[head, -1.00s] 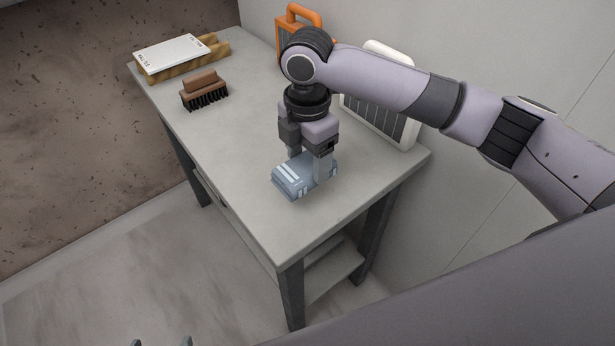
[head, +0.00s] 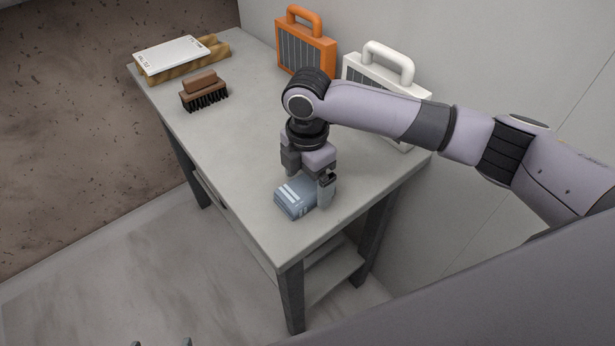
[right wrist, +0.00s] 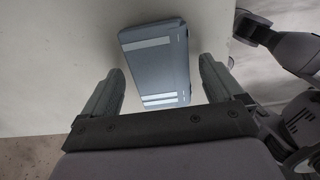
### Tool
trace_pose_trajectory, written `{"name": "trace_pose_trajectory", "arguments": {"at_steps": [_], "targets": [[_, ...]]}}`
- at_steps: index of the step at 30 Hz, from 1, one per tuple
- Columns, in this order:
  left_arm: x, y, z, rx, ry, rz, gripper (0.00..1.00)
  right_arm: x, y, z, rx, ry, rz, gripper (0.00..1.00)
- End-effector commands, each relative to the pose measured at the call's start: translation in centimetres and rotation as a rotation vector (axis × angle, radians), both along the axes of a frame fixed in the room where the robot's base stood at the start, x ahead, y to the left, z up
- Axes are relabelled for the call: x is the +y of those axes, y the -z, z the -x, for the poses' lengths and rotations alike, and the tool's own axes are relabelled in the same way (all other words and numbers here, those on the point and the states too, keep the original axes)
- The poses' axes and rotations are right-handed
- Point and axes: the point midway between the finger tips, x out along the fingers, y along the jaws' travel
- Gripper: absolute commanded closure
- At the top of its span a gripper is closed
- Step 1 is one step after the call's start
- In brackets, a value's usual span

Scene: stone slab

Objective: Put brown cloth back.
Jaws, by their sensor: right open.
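No brown cloth shows in these views. My right gripper (head: 308,188) is open around the blue-grey piece, with a visible gap on both sides in the wrist view. Two small grey tips (head: 161,343) at the bottom edge of the head view look like my left gripper; the rest is out of frame.
A brown-handled brush with dark bristles (head: 204,92) lies toward the back left. An orange handled case (head: 305,48) and a white handled case (head: 385,66) stand along the wall. The table's middle is clear.

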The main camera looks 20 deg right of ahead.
Motion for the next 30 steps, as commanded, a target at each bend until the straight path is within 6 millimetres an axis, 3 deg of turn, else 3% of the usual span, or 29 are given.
{"name": "trace_pose_trajectory", "arguments": {"at_steps": [5,18,24,30], "targets": [[0.0,-0.1,0.0,0.000,0.000,0.000,0.06,0.0,-1.3,-0.1,-0.002,0.000,-0.001,0.06],[0.0,-0.4,0.0,0.000,0.000,0.000,0.06,0.1,-10.0,-0.1,-0.004,0.000,-0.001,0.06],[0.0,-0.4,0.0,0.001,0.000,0.000,0.06,0.0,-11.9,-0.1,-0.001,0.001,-0.001,0.06],[0.0,-0.4,0.0,0.001,0.000,0.000,0.06,0.0,-12.1,-0.1,0.000,0.001,-0.001,0.06]]}}
